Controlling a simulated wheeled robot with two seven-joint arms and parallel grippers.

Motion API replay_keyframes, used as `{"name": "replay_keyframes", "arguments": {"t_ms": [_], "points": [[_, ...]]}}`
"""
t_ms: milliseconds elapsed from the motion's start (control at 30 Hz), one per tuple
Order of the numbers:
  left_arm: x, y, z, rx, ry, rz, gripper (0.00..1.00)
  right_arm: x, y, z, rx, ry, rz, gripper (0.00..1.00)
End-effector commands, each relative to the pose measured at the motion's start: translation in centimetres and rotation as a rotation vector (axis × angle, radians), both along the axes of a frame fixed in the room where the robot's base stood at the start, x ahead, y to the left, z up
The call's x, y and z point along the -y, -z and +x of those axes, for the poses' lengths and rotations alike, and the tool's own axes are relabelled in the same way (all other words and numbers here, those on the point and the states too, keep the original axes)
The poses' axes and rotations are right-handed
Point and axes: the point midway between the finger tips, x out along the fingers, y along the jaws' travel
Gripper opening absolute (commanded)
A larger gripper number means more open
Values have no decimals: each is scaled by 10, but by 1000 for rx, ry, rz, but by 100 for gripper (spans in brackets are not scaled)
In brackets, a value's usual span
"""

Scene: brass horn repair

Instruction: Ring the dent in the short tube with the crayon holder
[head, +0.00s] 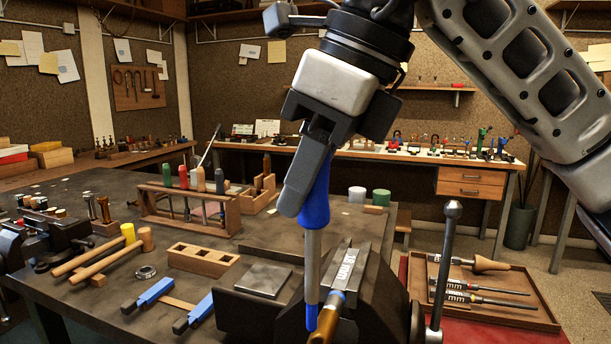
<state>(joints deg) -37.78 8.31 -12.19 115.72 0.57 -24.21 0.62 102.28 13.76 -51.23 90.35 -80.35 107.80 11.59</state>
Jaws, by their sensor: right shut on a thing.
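My right gripper (310,178) comes down from the top of the head view and is shut on the blue handle of the crayon holder (312,250). The holder hangs nearly upright, with a pale metal shaft and a blue tip (311,317) at the bottom. A brass-coloured tube (328,311), which looks like the short tube, lies at the dark bench vise (378,300), pointing toward me. The blue tip is beside the tube's left side; I cannot tell whether they touch. No dent or crayon mark can be made out. My left gripper is not in view.
A wooden tray of drivers (480,290) lies right of the vise, whose upright handle (445,260) stands between.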

Motion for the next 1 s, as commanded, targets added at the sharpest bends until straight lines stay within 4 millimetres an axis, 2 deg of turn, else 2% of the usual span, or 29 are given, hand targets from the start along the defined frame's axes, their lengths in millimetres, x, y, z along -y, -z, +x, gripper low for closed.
{"name": "replay_keyframes", "arguments": {"t_ms": [567, 1000], "points": [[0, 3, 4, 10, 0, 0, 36, 0, 9, 0, 0, 0, 0, 0], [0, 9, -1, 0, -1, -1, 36, 0, 12, 0, 0, 0, 0, 0]]}}
